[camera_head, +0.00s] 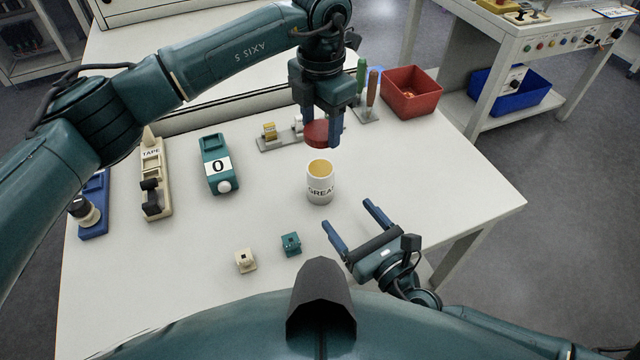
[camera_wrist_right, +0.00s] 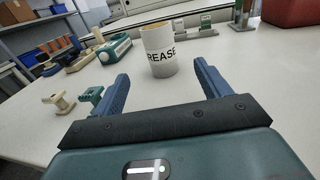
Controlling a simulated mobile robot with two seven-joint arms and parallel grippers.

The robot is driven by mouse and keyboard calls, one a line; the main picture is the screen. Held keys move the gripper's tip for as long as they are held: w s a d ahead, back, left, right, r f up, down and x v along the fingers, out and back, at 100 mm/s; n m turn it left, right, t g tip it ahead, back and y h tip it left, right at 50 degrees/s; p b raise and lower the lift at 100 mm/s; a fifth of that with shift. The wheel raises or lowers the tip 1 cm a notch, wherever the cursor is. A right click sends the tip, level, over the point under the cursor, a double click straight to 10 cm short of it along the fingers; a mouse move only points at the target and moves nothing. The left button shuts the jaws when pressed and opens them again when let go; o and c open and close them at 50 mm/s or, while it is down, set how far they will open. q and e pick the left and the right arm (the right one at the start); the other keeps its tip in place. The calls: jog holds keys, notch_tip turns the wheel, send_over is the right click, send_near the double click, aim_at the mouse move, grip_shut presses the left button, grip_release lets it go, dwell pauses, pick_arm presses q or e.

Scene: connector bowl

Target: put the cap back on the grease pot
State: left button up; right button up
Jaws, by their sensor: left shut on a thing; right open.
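The grease pot (camera_head: 320,183) is a white cylinder with dark lettering, standing upright and uncapped on the table, its tan inside showing. It also shows in the right wrist view (camera_wrist_right: 159,52), ahead of and between the fingers. The cap (camera_head: 318,134) is a dark red disc. My left gripper (camera_head: 321,132) is shut on the cap and holds it above the pot and a little behind it in the picture, clear of the rim. My right gripper (camera_head: 352,216) is open and empty, low over the table in front of the pot, its fingers pointing towards it.
Two small connectors, cream (camera_head: 245,261) and teal (camera_head: 291,244), lie at the front. A teal counter (camera_head: 218,165), a tape dispenser (camera_head: 155,180) and a blue stamp-like item (camera_head: 90,207) stand left. A red bin (camera_head: 411,92) and a tool holder (camera_head: 368,110) stand behind. The table's right side is clear.

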jog(key=x, duration=1.2)
jog(key=shift+d, duration=0.1)
jog(key=shift+c, duration=0.6)
jog(key=c, duration=1.3)
pick_arm(q)
send_over(321, 168)
jog(key=shift+f, duration=2.5)
pick_arm(e)
jog(key=shift+c, duration=0.3)
